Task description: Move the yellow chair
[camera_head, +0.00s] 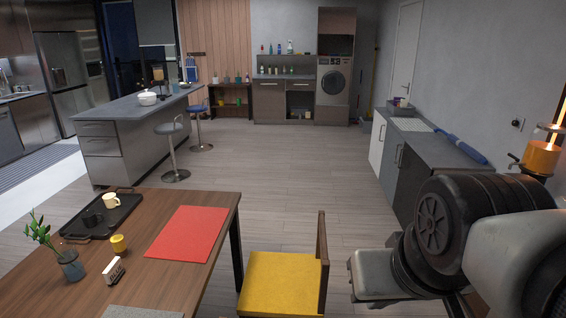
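The yellow chair (279,285) stands at the bottom centre of the head view, upright on the wood floor. It has a yellow seat and a brown wooden back at its right side. Its seat is close to the right side of the wooden table, and its lower part is cut off by the frame. My arm shows at the lower right, to the right of the chair and apart from it in the picture. My gripper is not visible, so I cannot see its fingers.
The wooden table (168,270) holds a red mat (190,232), a black tray (103,217), a plant and a yellow cup. A low cabinet (425,152) lines the right wall. An island (140,125) with stools stands at the back left. The middle floor is clear.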

